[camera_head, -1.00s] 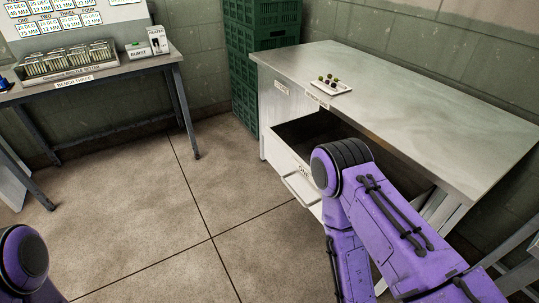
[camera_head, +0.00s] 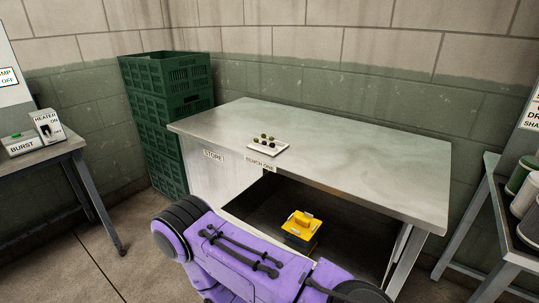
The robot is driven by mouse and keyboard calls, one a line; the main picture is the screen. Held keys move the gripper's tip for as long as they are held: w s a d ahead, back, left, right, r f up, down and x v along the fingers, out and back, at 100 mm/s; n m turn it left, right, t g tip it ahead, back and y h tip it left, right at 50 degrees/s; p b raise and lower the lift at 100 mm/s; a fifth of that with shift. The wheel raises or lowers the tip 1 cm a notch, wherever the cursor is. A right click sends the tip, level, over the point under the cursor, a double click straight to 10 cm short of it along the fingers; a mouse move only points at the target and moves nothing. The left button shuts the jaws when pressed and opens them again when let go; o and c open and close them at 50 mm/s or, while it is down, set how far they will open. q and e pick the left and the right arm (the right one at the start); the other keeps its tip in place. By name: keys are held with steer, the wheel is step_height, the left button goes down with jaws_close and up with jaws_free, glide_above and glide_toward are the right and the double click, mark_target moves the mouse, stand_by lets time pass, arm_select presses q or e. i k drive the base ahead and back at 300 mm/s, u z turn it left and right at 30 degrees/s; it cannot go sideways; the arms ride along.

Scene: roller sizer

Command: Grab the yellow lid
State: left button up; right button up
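The yellow lid (camera_head: 302,222) sits on a dark box (camera_head: 299,242) inside the open drawer (camera_head: 345,240) under the bench, right of the picture's middle. It has a raised yellow block or handle on top. My purple arm crosses in front of the drawer and hides its front part. Neither of my grippers shows in the head view, so I cannot see their fingers.
The metal bench (camera_head: 330,165) overhangs the drawer. A white tray (camera_head: 267,148) with several small dark and green balls lies on it. Green crates (camera_head: 165,110) stand at its left. A table with a heater switch box (camera_head: 48,127) is far left, a rack with rolls (camera_head: 525,200) far right.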

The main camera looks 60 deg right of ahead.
mark_target(303, 226)
steer(key=i, duration=1.3)
steer(key=z, duration=2.3)
